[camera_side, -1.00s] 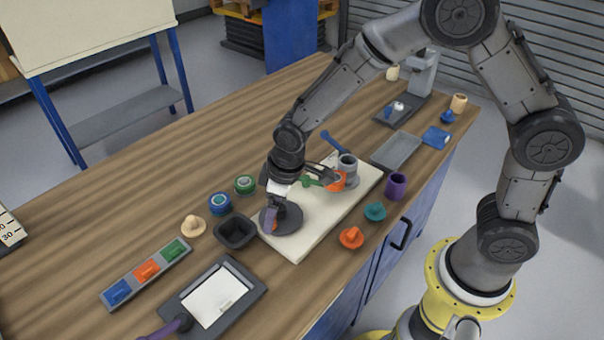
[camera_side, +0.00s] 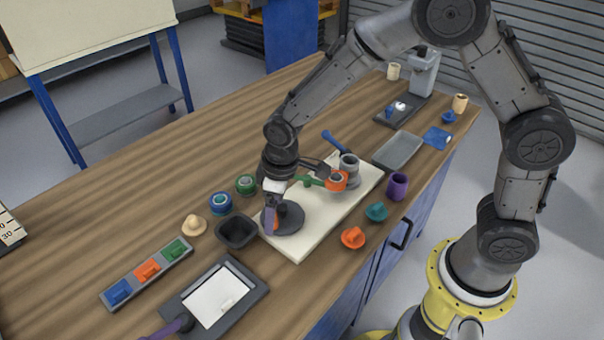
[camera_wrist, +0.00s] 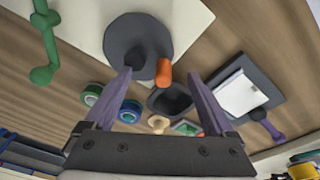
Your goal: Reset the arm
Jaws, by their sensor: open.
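My gripper (camera_side: 270,212) hangs over the left end of the cream board, by a dark round disc (camera_side: 290,219). In the wrist view my gripper (camera_wrist: 159,73) shows two purple fingers spread wide apart with nothing held between them. The dark disc (camera_wrist: 130,38) lies ahead of the fingertips, with an orange cylinder (camera_wrist: 164,71) at its edge. In the side view the purple finger partly hides the orange piece.
A black bowl (camera_side: 237,232), blue roll (camera_side: 220,203), green roll (camera_side: 246,184) and beige knob (camera_side: 193,225) stand left of the board. A purple cup (camera_side: 397,186), teal knob (camera_side: 376,212) and orange knob (camera_side: 353,238) stand right.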

